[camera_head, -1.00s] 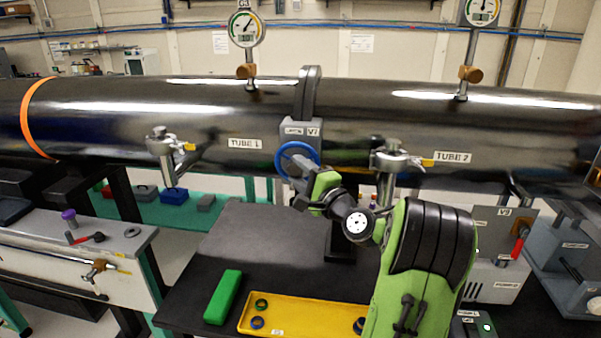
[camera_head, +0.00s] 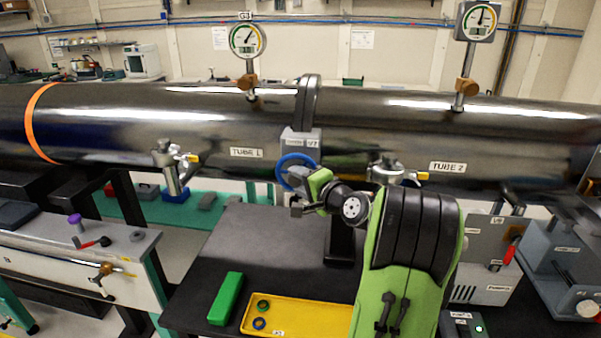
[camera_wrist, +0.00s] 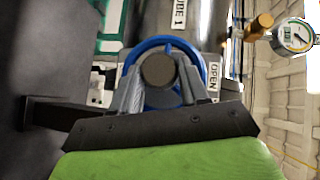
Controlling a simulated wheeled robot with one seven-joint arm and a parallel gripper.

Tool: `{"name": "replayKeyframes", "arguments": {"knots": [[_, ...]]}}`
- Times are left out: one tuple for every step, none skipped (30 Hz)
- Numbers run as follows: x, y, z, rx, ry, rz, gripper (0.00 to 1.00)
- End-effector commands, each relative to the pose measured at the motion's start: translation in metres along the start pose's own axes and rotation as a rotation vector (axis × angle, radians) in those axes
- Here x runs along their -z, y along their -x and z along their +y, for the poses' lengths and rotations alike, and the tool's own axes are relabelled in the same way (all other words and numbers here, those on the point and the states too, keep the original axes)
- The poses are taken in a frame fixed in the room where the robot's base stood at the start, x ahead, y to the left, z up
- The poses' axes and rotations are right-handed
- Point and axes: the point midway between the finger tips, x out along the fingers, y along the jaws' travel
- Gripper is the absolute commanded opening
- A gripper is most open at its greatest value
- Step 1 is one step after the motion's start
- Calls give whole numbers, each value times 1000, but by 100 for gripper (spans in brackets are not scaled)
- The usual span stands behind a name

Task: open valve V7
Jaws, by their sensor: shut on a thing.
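Valve V7 has a blue handwheel (camera_head: 280,172) on the front of a grey valve body (camera_head: 300,142), between TUBE 1 and TUBE 2. In the wrist view the blue handwheel (camera_wrist: 203,66) fills the middle, with a round brown-grey hub (camera_wrist: 158,71). My gripper (camera_head: 300,186) is at the wheel. In the wrist view my gripper (camera_wrist: 160,92) has one grey finger on each side of the hub, shut on the wheel. An OPEN label (camera_wrist: 214,76) shows just right of the wheel. The fingertips' exact contact is partly hidden.
Gauges (camera_head: 246,42) (camera_head: 480,22) stand above the long dark tube (camera_head: 110,125). Clamps (camera_head: 172,165) (camera_head: 388,170) flank the valve. Below lie a black table (camera_head: 260,240), a green block (camera_head: 226,298) and a yellow tray (camera_head: 300,317) with rings.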

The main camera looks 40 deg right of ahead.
Motion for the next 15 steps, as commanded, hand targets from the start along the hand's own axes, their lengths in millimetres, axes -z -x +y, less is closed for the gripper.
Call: {"name": "replayKeyframes", "arguments": {"knots": [[0,1,-6,-34,31,-3,14],[0,1,-6,-53,51,-2,14],[0,1,-6,-81,78,-2,14],[0,0,-7,-100,98,-2,14],[-1,0,-7,-121,119,-3,14],[0,0,-8,-147,146,-2,14],[-1,0,-8,-168,166,-3,14],[-1,0,-8,-187,186,-2,14],[-1,0,-8,-214,213,-4,14],[-1,0,-9,-234,233,-3,14],[-2,0,-9,-254,253,-3,14],[-2,-1,-10,-281,281,-3,14],[-2,-1,-10,-301,300,-4,14],[-2,-1,-10,-321,320,-4,14],[-3,-1,-10,-348,347,-5,14]]}}
